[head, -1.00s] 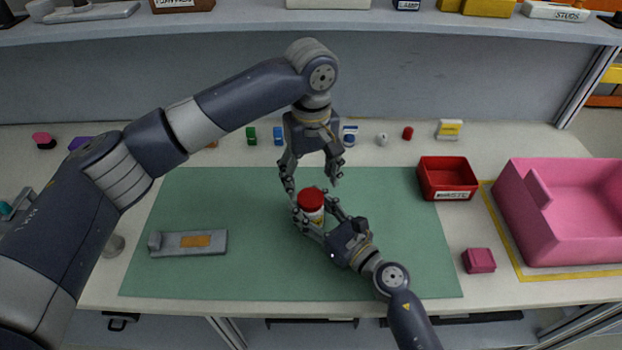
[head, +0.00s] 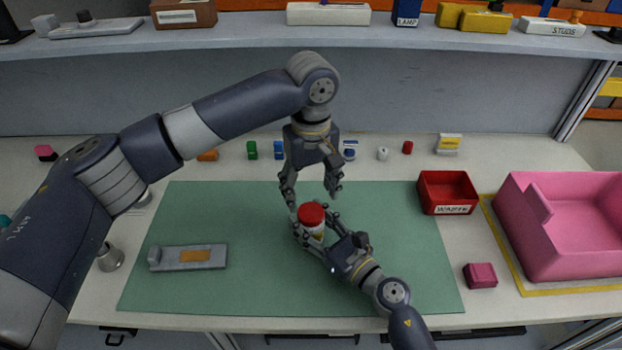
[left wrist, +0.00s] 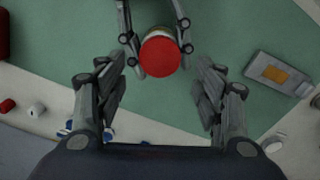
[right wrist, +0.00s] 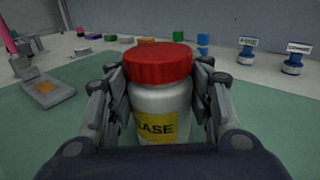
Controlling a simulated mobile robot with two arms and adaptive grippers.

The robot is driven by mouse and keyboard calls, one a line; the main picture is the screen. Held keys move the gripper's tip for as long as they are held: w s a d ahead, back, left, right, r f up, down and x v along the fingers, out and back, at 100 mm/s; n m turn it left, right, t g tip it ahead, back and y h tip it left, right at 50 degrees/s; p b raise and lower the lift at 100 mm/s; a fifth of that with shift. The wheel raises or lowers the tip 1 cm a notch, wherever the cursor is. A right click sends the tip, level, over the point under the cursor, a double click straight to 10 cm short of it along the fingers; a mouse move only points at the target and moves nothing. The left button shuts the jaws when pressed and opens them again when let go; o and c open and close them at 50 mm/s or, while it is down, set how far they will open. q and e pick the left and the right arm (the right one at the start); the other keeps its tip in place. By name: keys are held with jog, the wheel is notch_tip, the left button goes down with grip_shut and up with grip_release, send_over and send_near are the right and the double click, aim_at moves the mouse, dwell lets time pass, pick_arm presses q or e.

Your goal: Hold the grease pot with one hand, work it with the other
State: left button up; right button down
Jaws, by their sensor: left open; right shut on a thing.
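The grease pot (head: 311,222) is a white jar with a red lid and a yellow label. It stands upright at the middle of the green mat (head: 240,292). My right gripper (head: 322,232) is shut around the pot's body; the right wrist view shows a finger on each side of the pot (right wrist: 160,105). My left gripper (head: 312,192) is open, pointing down above and just behind the pot. In the left wrist view the red lid (left wrist: 160,53) lies beyond the open, empty fingers (left wrist: 162,92), apart from them.
A grey fixture with an orange patch (head: 188,256) lies on the mat's left. A red waste bin (head: 446,208), a pink cube (head: 480,276) and a pink crate (head: 560,250) stand to the right. Several small coloured items line the back. A shelf (head: 240,38) spans above.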

aim_at(311, 211)
pick_arm(q)
jog(key=shift+f, duration=2.55)
jog(key=c, duration=1.1)
jog(key=o, duration=1.1)
jog(key=shift+o, duration=0.2)
jog(key=shift+r, duration=2.3)
jog(key=shift+o, duration=0.6)
